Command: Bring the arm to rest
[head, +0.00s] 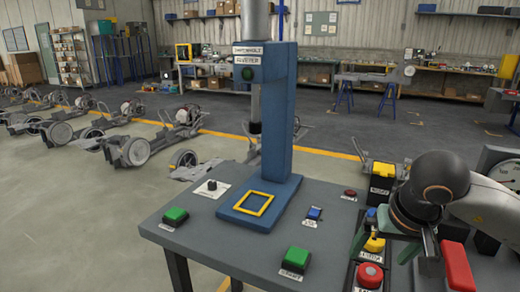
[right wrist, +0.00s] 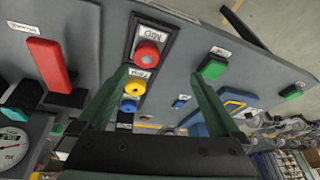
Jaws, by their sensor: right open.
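My right gripper (head: 392,252) is at the right side of the grey table in the head view. Its green fingers are spread apart with nothing held between them. In the right wrist view the open fingers (right wrist: 160,82) point toward a button panel with a red button (right wrist: 147,55), a yellow button (right wrist: 135,88) and a blue button (right wrist: 128,105). In the head view the red button (head: 370,275) and the yellow button (head: 375,243) show between or near the fingers. I cannot tell whether a finger touches anything. My left gripper is not in view.
A blue press column (head: 280,110) with a yellow square frame (head: 246,203) stands on the table. Green buttons (head: 175,216) (head: 296,261) sit near the front edge. A red block (head: 458,268) and a gauge (head: 503,166) are at the right. Chassis rows (head: 137,150) lie on the floor behind.

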